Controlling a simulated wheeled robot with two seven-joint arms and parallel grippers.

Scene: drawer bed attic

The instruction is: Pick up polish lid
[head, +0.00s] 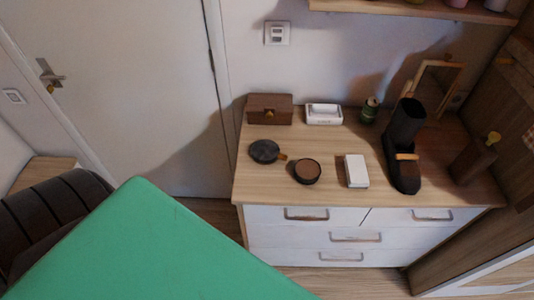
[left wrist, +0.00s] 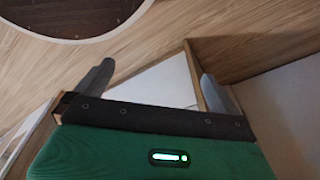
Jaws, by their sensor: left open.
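A dark round lid (head: 264,151), which looks like the polish lid, lies flat at the left of the dresser top. A small gold-coloured bit touches its right edge. A round tin with a brown top face (head: 307,171), probably the polish, sits just in front and to the right of it. My left gripper (left wrist: 152,85) shows only in the left wrist view. Its two grey fingers are wide apart with nothing between them. A large dark brown disc with a pale rim (left wrist: 75,15) is cut off at that view's top; I cannot tell what it is. My right gripper is not in view.
A green surface (head: 150,250) fills the lower left.

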